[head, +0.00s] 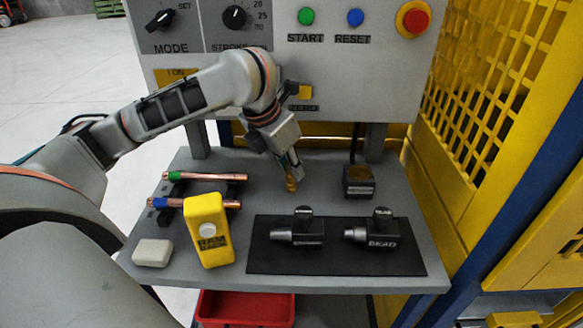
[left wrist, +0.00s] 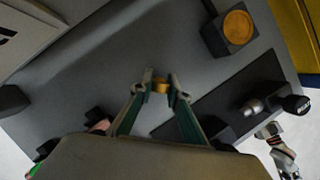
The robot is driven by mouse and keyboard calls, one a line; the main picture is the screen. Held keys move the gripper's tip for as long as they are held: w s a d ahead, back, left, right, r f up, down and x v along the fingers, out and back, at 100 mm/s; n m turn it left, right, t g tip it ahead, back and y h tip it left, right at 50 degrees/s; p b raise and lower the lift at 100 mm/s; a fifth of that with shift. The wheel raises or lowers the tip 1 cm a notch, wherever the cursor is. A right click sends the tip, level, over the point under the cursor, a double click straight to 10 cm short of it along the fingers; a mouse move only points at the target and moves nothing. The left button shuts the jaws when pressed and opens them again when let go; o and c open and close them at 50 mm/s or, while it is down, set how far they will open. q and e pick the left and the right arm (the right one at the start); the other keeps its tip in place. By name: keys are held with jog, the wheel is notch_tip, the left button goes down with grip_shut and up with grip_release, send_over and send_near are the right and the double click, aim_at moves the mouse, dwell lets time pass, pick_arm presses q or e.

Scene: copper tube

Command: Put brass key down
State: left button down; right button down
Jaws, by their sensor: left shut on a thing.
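The brass key (head: 291,184) is a small gold-coloured piece at the tip of my left gripper (head: 290,169), above the middle of the grey table (head: 240,173) in the head view. In the left wrist view the key (left wrist: 161,87) sits between the two fingertips of the left gripper (left wrist: 160,84), which is shut on it. The key is at or just above the tabletop; I cannot tell whether it touches. Most of the key is hidden by the fingers.
A black mat (head: 262,262) with two black tools lies right of front. Two copper tubes (head: 208,177) rest on a rack at left, behind a yellow box (head: 207,222) and a white block (head: 153,252). A black block with brass top (head: 358,181) stands back right. A control panel rises behind.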

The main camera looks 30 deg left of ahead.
pick_arm(q)
jog(key=c, duration=1.9)
grip_release()
jog(key=shift+f, duration=0.15)
jog(key=shift+r, duration=0.45)
jog(key=p+v, duration=0.4)
jog(key=v, duration=0.7)
jog(key=shift+s+r, duration=0.2)
